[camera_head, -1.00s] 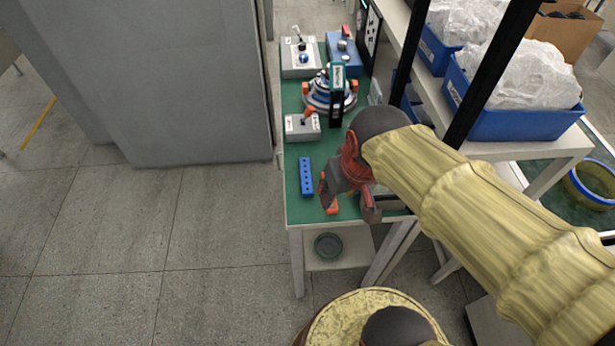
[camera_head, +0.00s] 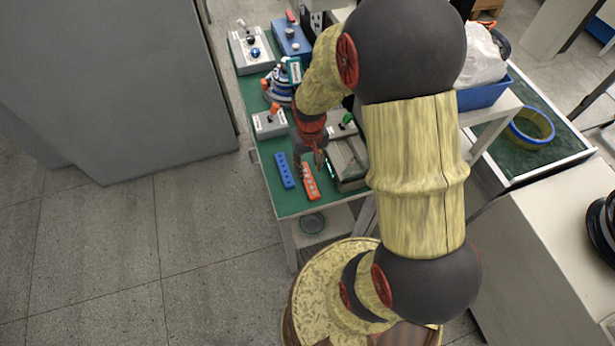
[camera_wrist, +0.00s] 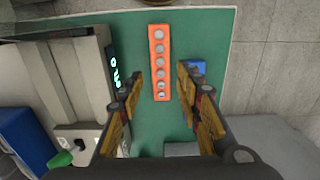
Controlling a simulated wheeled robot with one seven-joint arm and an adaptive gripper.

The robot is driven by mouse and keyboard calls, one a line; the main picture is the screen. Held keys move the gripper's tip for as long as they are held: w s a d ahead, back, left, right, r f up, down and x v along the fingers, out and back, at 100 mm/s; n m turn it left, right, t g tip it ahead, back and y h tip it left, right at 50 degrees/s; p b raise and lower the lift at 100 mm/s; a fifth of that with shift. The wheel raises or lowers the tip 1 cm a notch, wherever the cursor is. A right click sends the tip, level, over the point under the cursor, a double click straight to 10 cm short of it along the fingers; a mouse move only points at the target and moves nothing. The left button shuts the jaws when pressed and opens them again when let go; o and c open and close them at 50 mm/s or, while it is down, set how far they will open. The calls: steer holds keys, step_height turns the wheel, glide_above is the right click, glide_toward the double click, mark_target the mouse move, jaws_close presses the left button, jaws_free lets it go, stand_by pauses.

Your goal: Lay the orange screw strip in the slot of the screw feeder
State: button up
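The orange screw strip (camera_head: 310,182) lies on the green tabletop near its front edge. In the wrist view the strip (camera_wrist: 159,50) stands upright in the picture, with a row of pale round screw heads. My gripper (camera_head: 311,163) is above the strip's far end. In the wrist view my gripper (camera_wrist: 160,84) is open, its fingers on either side of the strip's near end, with nothing held. The grey screw feeder (camera_head: 346,158) stands just right of the strip. Its body (camera_wrist: 62,70) and lit display show at left in the wrist view.
A blue strip (camera_head: 284,170) lies close left of the orange one, partly hidden by a finger in the wrist view (camera_wrist: 197,67). A control box (camera_head: 269,124) with an orange-topped lever stands behind. The green table edge (camera_head: 290,214) is close in front.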

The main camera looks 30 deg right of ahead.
mark_target(308, 179)
steer(key=f, duration=0.2)
steer(key=f+b, duration=0.1)
steer(key=f, duration=0.4)
steer(key=shift+w+f, duration=0.1)
steer(key=shift+w, duration=0.25)
steer(key=shift+c, duration=0.4)
steer(key=c, duration=0.7)
jaws_close()
